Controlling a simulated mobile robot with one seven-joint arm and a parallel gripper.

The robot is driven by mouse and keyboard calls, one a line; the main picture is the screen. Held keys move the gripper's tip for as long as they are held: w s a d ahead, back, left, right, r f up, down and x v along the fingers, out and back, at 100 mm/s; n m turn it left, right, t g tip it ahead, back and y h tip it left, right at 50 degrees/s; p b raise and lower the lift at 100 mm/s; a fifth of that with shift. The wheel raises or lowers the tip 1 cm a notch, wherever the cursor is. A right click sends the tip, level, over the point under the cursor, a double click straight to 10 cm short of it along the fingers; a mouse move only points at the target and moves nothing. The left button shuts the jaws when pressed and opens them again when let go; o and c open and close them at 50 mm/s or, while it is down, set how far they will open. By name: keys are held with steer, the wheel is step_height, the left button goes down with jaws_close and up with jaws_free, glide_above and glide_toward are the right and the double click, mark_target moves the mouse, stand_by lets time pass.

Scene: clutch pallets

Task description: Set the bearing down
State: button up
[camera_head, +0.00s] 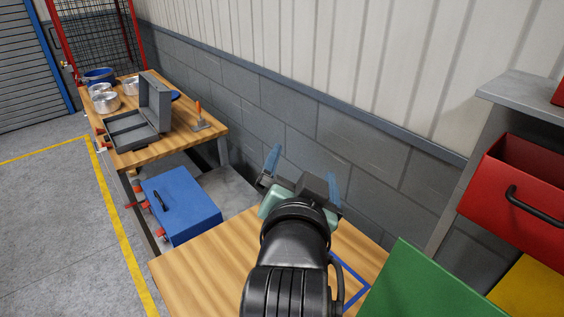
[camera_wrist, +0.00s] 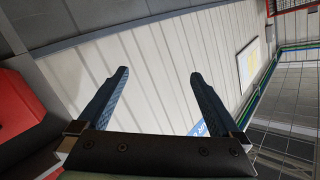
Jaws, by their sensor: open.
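My gripper (camera_head: 303,172) is raised above the far edge of the near wooden table (camera_head: 205,262), its two blue fingers wide apart. The wrist view shows the same gripper (camera_wrist: 158,75) with nothing between its fingers and only wall panels beyond. I cannot single out the bearing for sure. Several silver round parts, one at the front (camera_head: 105,102) and one behind it (camera_head: 131,86), sit on the far wooden table at the left, well away from my gripper. A blue outline (camera_head: 352,284) marks the near table, partly hidden by my arm.
An open grey case (camera_head: 153,103) and an orange-handled tool (camera_head: 200,118) are on the far table. A blue toolbox (camera_head: 182,207) stands between the tables. A green panel (camera_head: 425,285) and red bin (camera_head: 515,185) crowd the right. A block wall (camera_head: 300,125) runs behind.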

steer(key=s+a+r+n+t+y, duration=0.1)
steer(key=s+r+n+t, duration=0.2)
steer(key=r, duration=1.2)
steer(key=s+a+r+n+t+y, duration=0.1)
steer(key=s+a+r+n+t, duration=0.1)
steer(key=s+r+t, duration=0.6)
step_height(320, 180, up, 7)
steer(key=shift+s+a+r+n+t, duration=0.15)
steer(key=shift+s+n+t, duration=0.25)
steer(key=shift+s+n, duration=0.7)
